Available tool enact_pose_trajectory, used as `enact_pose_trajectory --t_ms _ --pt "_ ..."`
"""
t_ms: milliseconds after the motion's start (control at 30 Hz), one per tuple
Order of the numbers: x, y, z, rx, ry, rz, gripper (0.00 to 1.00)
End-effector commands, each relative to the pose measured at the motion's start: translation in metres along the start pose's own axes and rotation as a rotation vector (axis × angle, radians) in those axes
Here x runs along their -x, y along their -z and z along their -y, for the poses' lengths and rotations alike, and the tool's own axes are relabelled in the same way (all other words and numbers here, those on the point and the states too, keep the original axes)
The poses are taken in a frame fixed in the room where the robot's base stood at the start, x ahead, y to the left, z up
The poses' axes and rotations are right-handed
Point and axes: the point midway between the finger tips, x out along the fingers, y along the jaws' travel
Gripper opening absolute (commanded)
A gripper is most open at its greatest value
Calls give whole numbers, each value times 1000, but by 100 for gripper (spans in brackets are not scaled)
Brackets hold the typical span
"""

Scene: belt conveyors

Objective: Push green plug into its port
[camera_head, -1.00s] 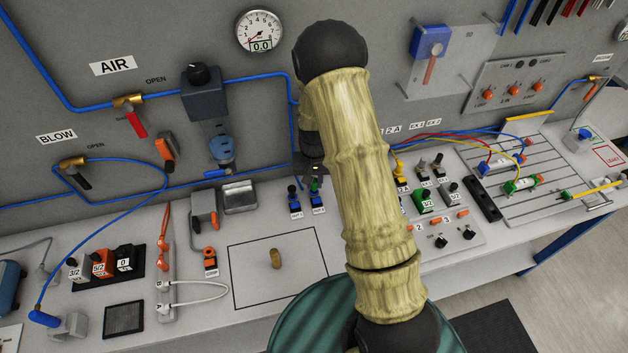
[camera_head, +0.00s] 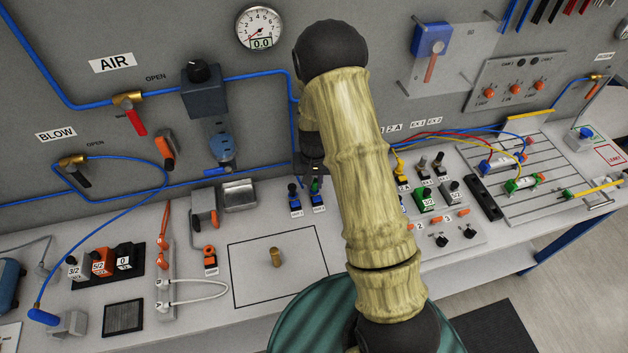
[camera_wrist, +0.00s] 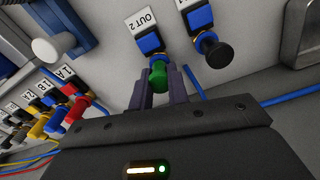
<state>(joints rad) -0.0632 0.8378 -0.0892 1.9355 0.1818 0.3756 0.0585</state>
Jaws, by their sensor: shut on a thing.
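The green plug (camera_wrist: 158,76) is between the fingertips of my gripper (camera_wrist: 160,88) in the wrist view. My gripper is shut on it. The plug is in line with the blue port labelled OUT 2 (camera_wrist: 150,44). It is at the mouth of this port; I cannot tell how deep it sits. In the head view the green plug (camera_head: 315,186) shows small above the blue OUT 2 port (camera_head: 317,201), below my dark gripper (camera_head: 313,165). My arm hides part of the bench to the right.
A second blue port (camera_wrist: 201,18) with a black plug (camera_wrist: 214,50) stands beside OUT 2. A row of coloured plugs (camera_wrist: 60,110) lies left in the wrist view. A grey metal box (camera_head: 239,194) stands left of the ports. A marked square (camera_head: 300,262) holds a small brown peg (camera_head: 276,257).

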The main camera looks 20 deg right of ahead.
Motion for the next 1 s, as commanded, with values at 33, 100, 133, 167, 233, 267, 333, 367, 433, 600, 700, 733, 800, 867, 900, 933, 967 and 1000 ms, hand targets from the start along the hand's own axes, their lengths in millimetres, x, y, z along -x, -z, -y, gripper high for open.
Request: enact_pose_trajectory --t_ms 33,100,133,167,233,267,333,367,433,600,700,733,800,867,900,933,967,1000 --pt "-1 0 0 0 0 0 0" --pt "-1 0 0 0 0 0 0" --pt "-1 0 0 0 0 0 0" --pt "-2 0 0 0 0 0 0" --pt "-2 0 0 0 0 0 0" --pt "-2 0 0 0 0 0 0" --pt "-3 0 0 0 0 0 0" --pt "-3 0 0 0 0 0 0" --pt "-3 0 0 0 0 0 0" --pt "-4 0 0 0 0 0 0" --pt "-5 0 0 0 0 0 0" --pt "-6 0 0 0 0 0 0" --pt "-6 0 0 0 0 0 0" --pt "-6 0 0 0 0 1 0" --pt "-6 0 0 0 0 1 0" --pt "-6 0 0 0 0 1 0" --pt "-6 0 0 0 0 1 0" --pt "-6 0 0 0 0 1 0"
